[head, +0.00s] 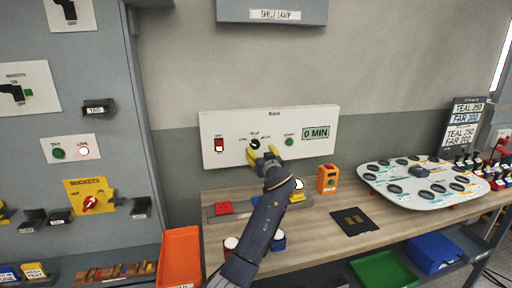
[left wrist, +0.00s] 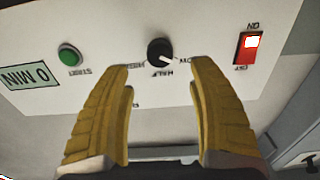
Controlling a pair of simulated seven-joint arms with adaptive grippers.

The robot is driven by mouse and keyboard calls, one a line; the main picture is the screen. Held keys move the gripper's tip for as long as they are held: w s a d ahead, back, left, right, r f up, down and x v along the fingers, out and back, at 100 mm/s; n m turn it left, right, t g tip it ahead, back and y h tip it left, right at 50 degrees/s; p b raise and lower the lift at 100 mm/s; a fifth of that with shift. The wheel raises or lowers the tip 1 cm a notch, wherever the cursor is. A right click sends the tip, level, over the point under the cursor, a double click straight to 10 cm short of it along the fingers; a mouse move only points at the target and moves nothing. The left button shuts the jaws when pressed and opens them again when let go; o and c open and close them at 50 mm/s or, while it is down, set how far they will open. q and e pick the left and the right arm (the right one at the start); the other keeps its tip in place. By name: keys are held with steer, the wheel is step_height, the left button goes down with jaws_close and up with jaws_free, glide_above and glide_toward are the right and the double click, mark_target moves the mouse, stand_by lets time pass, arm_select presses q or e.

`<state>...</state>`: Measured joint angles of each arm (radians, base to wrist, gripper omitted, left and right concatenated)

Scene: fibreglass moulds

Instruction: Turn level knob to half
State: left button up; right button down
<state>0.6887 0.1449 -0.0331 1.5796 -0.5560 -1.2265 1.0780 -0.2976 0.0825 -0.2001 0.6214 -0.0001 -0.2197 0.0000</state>
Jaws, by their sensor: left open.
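The level knob (head: 255,144) is a round black dial with a white pointer on the white wall panel (head: 225,125). In the left wrist view, which shows the panel upside down, the knob (left wrist: 159,51) lies between and just beyond my fingertips. Its pointer is aimed between the HALF label (left wrist: 160,73) and the LOW label (left wrist: 185,60), nearer LOW. My left gripper (head: 264,154) is open and empty in front of the panel, just below the knob in the head view. Its yellow fingers (left wrist: 160,70) straddle the knob's line without visible contact. My right gripper is not in view.
On the panel are a red rocker switch (head: 219,145), a green START button (head: 289,142) and a display reading 0 MIN (head: 316,133). Below, the wooden bench (head: 310,222) holds an orange box (head: 327,179) and a white oval board (head: 378,172). A grey cabinet stands left.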

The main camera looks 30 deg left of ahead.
mark_target(256, 146)
arm_select(q)
steer(key=shift+x, duration=3.5)
steer(key=shift+o, duration=0.2)
jaws_close()
steer(key=shift+m, duration=0.3)
steer(key=m, duration=1.1)
steer(key=shift+m, duration=0.3)
